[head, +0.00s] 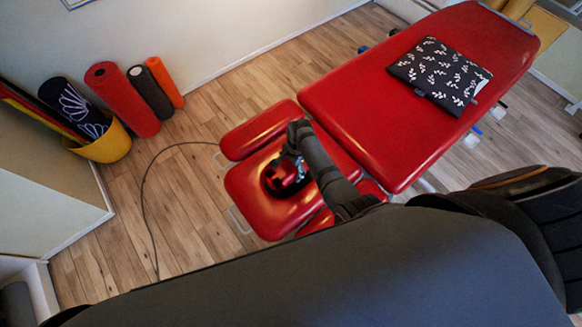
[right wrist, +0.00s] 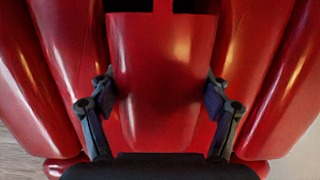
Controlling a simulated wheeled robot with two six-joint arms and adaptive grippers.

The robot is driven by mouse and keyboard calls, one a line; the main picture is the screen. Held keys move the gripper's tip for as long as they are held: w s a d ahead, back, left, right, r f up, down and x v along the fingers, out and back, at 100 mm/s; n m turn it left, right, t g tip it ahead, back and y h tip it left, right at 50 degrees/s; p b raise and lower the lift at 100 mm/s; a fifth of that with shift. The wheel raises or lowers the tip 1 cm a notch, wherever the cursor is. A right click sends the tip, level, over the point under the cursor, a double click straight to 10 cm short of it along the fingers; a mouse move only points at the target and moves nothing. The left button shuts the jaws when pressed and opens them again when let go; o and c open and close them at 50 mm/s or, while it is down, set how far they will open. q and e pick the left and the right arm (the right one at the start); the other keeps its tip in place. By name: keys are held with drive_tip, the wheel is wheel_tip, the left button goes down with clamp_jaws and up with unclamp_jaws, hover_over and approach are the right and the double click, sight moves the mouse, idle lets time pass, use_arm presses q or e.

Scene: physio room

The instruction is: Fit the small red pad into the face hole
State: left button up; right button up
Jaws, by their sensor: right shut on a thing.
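The small red pad (right wrist: 160,75) fills the middle of the right wrist view. My right gripper (right wrist: 159,97) is shut on it, one finger on each side. In the head view my right gripper (head: 287,172) is over the red headrest (head: 249,204) of the treatment table, at the dark face hole (head: 270,188). Dark gaps show at the pad's far end in the right wrist view. The gripper covers much of the hole, so I cannot tell how deep the pad sits. My left gripper is not in view.
The long red table top (head: 350,105) carries a folded dark patterned cloth (head: 440,75). Red armrests (head: 258,130) flank the headrest. Rolled mats (head: 122,98) and a yellow bucket (head: 105,145) stand by the wall. A cable (head: 146,190) runs across the open wooden floor.

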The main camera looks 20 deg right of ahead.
wheel_tip(320, 180, down, 5)
drive_tip(key=b, duration=0.4)
drive_tip(key=shift+f+b, duration=0.1)
drive_tip(key=shift+b, duration=0.2)
drive_tip(key=shift+f+b, duration=0.55)
drive_tip(key=shift+f, duration=0.3)
drive_tip(key=o, duration=1.3)
drive_tip(key=r, duration=0.4)
drive_tip(key=d+r, duration=0.1)
drive_tip(key=r, duration=0.7)
drive_tip(key=shift+w+d, duration=0.3)
drive_tip(key=shift+d, duration=0.1)
